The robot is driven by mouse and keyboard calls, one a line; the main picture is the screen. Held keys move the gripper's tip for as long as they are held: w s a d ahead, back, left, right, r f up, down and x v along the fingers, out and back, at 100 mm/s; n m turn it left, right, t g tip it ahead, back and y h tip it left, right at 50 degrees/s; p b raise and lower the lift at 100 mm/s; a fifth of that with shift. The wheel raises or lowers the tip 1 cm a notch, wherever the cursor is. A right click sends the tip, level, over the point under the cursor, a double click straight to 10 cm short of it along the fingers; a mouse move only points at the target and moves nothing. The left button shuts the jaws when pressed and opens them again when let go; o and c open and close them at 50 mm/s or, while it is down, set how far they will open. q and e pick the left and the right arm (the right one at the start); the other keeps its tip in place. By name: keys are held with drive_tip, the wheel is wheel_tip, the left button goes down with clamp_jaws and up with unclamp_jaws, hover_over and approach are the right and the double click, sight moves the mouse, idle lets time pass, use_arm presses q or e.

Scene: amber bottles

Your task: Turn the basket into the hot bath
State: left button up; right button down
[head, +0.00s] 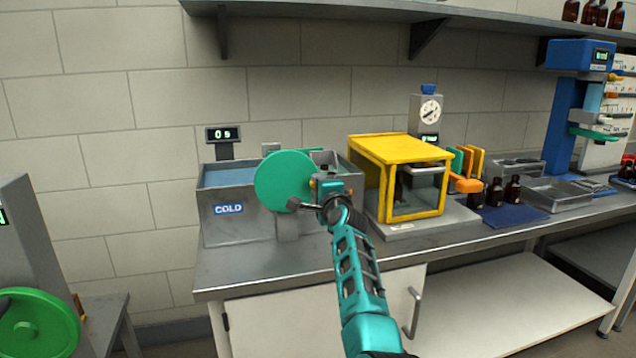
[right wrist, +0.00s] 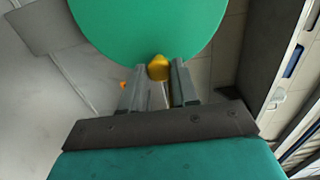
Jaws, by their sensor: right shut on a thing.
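A grey tank with a blue COLD label (head: 228,209) stands at the bench's left end, with bluish water in its open top. A second tank section beside it on the right is mostly hidden; I see no HOT label. A large green disc (head: 284,181) stands upright in front of the tanks; it also fills the top of the right wrist view (right wrist: 150,25). My right gripper (head: 328,189) is at the disc's right edge. In the right wrist view its fingers (right wrist: 158,85) are shut on a yellow knob (right wrist: 159,68) by the disc. I cannot make out the basket. My left gripper is out of view.
A display reading 0 s (head: 223,134) stands behind the cold tank. A yellow-framed box (head: 400,150) is close right of my arm. Amber bottles (head: 494,193) and a steel tray (head: 556,196) are farther right. A green handwheel (head: 38,325) is at lower left.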

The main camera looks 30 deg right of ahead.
drive_tip(key=shift+f+m, duration=0.4)
drive_tip(key=shift+m, duration=0.2)
idle(0.3)
drive_tip(key=c, duration=0.9)
unclamp_jaws()
drive_tip(key=shift+o, duration=0.2)
drive_tip(key=p+v, duration=0.1)
drive_tip(key=v, duration=1.2)
drive_tip(key=shift+d+f, duration=0.1)
